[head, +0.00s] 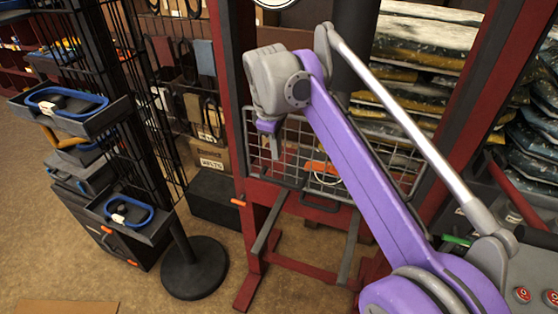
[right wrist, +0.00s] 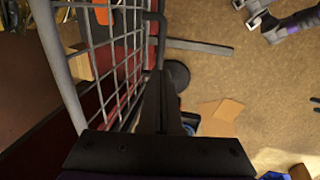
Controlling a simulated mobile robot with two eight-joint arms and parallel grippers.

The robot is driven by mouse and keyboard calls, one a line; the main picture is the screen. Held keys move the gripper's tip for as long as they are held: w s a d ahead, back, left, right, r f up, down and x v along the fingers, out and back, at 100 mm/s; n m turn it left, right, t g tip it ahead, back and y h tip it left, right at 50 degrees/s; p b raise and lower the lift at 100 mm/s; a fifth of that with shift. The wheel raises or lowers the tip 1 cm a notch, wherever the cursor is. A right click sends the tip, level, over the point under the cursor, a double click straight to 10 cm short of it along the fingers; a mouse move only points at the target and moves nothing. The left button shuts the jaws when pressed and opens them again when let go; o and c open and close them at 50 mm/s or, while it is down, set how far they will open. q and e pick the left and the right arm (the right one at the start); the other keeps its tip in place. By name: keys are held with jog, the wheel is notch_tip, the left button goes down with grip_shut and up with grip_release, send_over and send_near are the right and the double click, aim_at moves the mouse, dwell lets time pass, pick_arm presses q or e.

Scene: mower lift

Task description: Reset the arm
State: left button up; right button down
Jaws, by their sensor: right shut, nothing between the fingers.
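My right arm reaches across the head view from the lower right, with purple and grey links. My right gripper (head: 276,150) points down in front of the wire grid (head: 377,148) on the red frame. It is shut and empty. In the right wrist view the dark fingers of the right gripper (right wrist: 158,85) lie together, just right of the wire grid (right wrist: 105,45). Whether they touch it I cannot tell. My left gripper is not in the head view. A grey and purple part of my own body shows at the wrist view's upper right.
Red posts (head: 236,100) stand beside the grid. A black wire rack (head: 150,110) with trays holding blue-rimmed items (head: 66,101) stands left on a round base (head: 194,268). Shelves of bags (head: 420,60) are behind. Open brown floor (head: 130,280) lies at the lower left.

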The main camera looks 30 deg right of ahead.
jog(key=shift+s+a+r, duration=0.1)
jog(key=shift+r, duration=0.8)
jog(key=shift+s+a+r, duration=0.1)
jog(key=shift+r, duration=0.75)
